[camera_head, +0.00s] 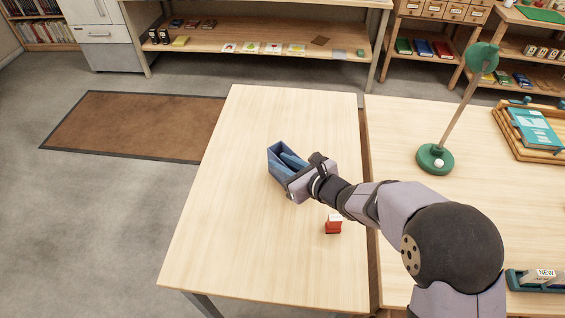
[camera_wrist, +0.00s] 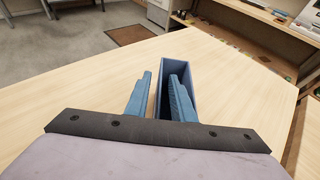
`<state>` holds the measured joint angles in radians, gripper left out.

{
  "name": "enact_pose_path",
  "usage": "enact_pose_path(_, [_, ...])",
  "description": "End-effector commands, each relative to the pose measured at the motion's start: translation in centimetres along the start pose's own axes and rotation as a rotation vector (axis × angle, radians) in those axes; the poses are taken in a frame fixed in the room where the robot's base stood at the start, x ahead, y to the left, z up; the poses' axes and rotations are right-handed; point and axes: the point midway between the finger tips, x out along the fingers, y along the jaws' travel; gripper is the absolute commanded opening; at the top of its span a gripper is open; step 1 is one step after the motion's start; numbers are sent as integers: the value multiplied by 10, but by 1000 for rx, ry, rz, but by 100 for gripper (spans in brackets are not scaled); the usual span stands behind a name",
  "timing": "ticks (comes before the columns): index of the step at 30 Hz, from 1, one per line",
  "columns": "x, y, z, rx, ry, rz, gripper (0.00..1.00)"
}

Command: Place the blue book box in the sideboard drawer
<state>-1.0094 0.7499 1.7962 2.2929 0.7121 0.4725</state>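The blue book box (camera_head: 273,160) stands open-topped on the light wooden table, near its middle. It also shows in the wrist view (camera_wrist: 178,65), just beyond my gripper. My gripper (camera_head: 286,170) is at the box's near end. In the wrist view its two blue fingers (camera_wrist: 160,92) are apart, one on each side of the box's left wall. The right finger is inside the box, the left one outside. A gap shows beside the wall, so the fingers do not look clamped. I cannot tell for certain which furniture is the sideboard; no open drawer shows.
A red object (camera_head: 333,225) is on the table near my arm. A green lamp-like stand (camera_head: 435,159) and a wooden tray (camera_head: 548,153) are on the right table. A grey cabinet (camera_head: 103,50) and a low shelf (camera_head: 225,38) stand behind. The table's left side is clear.

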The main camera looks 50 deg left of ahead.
Motion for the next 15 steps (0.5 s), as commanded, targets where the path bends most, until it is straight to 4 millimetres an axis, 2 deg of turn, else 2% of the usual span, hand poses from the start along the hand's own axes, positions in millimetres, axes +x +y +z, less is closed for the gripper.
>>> enact_pose_path(11, [-1, 0, 2, 0, 0, 0, 21])
enact_pose_path(15, [-8, -1, 3, 0, 0, -2, 21])
